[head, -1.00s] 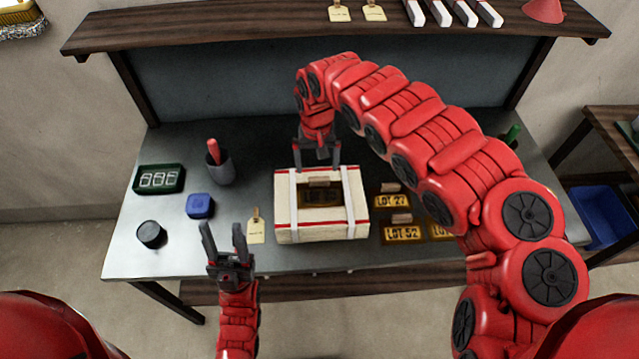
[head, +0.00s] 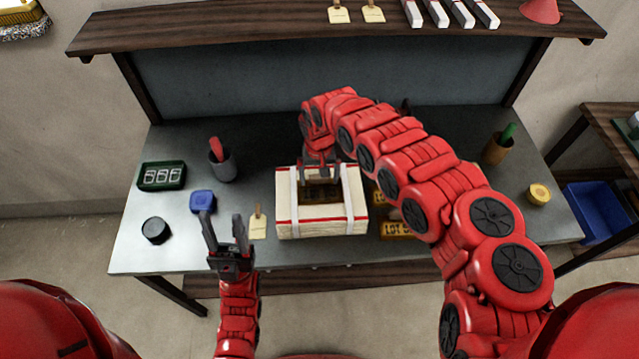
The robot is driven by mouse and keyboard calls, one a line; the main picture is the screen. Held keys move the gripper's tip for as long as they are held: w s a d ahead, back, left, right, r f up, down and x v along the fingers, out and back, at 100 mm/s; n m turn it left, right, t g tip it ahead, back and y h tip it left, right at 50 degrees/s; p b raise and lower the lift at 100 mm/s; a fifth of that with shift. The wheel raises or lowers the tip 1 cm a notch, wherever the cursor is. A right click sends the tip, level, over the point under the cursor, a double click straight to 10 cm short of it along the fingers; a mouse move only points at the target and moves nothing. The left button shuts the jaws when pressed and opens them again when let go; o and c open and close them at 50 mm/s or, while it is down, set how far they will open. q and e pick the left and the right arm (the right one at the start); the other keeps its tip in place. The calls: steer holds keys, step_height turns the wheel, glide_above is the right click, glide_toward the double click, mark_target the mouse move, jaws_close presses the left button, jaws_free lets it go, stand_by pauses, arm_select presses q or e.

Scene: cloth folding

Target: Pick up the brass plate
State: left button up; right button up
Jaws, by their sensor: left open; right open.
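A dark brass plate (head: 320,192) lies at the white box (head: 320,229), in the dark area of its top; its lettering is too dim to read. My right gripper (head: 320,178) points down over the back part of the plate, jaws open, with a finger on each side of a small tan piece. I cannot tell if the fingers touch the plate. More brass plates lie right of the box, such as the lower one (head: 394,229), partly hidden by my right arm. My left gripper (head: 222,222) is open and empty near the table's front edge, left of the box.
A paper tag (head: 258,224) lies between my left gripper and the box. A blue block (head: 202,200), a black round pot (head: 155,230), a green-framed counter (head: 162,176) and a grey cup (head: 222,164) stand on the left. An orange cup (head: 497,148) and yellow disc (head: 539,194) stand right.

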jaws_close()
stand_by(0.3)
steer(key=shift+w, duration=0.1)
